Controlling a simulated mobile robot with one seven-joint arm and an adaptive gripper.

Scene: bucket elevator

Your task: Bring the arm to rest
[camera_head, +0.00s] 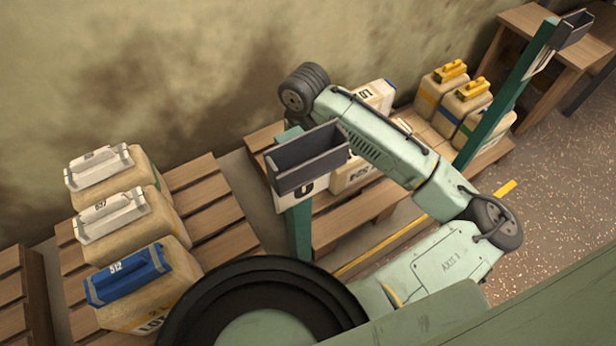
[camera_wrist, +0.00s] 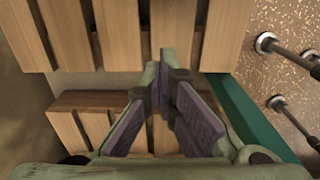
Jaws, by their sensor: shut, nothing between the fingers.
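My gripper (camera_wrist: 163,64) shows in the wrist view, with its two purple-padded fingers angled together at the tips. It is shut and empty. Below it are the slats of a wooden pallet (camera_wrist: 105,30) and a gap. In the head view my arm (camera_head: 385,135) is bent. It rises from the lower right to an elbow at right and runs back to the upper left over the middle pallet. The gripper itself is not visible in the head view.
Yellowish containers (camera_head: 115,200) with white or blue tops stand on the left pallet. More stand on the far pallet (camera_head: 350,222), some yellow-topped (camera_head: 465,92). Green posts (camera_head: 505,95) carry grey trays (camera_head: 307,160). A wooden table (camera_head: 530,25) is at upper right. Floor at right is clear.

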